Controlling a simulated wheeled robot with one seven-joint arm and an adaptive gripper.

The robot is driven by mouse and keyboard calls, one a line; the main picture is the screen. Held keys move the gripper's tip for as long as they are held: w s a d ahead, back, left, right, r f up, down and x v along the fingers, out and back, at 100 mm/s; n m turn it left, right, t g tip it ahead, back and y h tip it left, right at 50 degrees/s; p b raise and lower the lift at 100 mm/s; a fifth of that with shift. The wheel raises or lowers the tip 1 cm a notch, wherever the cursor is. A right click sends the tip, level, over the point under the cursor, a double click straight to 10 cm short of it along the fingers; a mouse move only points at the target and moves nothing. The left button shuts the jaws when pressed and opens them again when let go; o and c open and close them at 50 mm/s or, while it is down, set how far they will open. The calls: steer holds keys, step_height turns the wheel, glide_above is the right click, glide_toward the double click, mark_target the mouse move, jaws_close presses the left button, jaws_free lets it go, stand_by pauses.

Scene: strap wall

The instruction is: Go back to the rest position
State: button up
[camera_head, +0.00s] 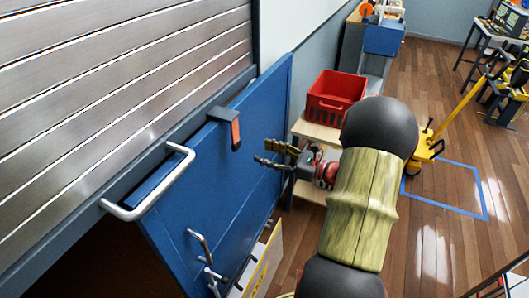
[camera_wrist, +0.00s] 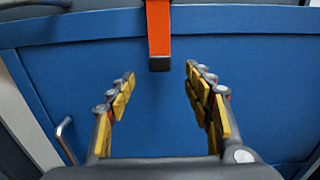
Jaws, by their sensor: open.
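My gripper (camera_head: 268,155) is open and empty in front of the blue panel (camera_head: 240,165), to the right of the strap's hanging end. In the wrist view my gripper (camera_wrist: 158,85) has its two yellow-padded fingers spread apart, with the blue panel (camera_wrist: 160,115) beyond them. A strap with a dark top and an orange-red hanging end (camera_head: 235,131) lies over the panel's upper edge. In the wrist view the orange strap end (camera_wrist: 158,28) hangs above and between the fingertips, apart from them. The rest position itself is not marked in view.
A slatted metal shutter (camera_head: 110,75) with a bar handle (camera_head: 150,190) is at the left. A red crate (camera_head: 335,95) stands on a wooden shelf (camera_head: 318,131) behind my arm. A yellow pallet jack (camera_head: 425,145) stands farther right. Wooden floor (camera_head: 440,235) lies open at the right.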

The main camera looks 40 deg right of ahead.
stand_by(0.4)
steer(key=s+a+f+n+g+y, duration=0.1)
steer(key=s+a+f+n+g, duration=0.3)
steer(key=f, duration=0.3)
steer(key=s+a+f+n+g, duration=0.1)
steer(key=s+a+n+g, duration=0.75)
steer(key=a+n, duration=0.35)
steer(key=s+a+r+n+h, duration=0.1)
steer(key=a+r+n+h, duration=0.2)
steer(key=a+r+n, duration=0.5)
steer(key=s+a+r+n+t+h, duration=0.1)
steer(key=s+a+r+n+h, duration=0.1)
steer(key=a+r+n, duration=0.6)
steer(key=shift+s+h, duration=0.3)
steer(key=shift+h, duration=0.6)
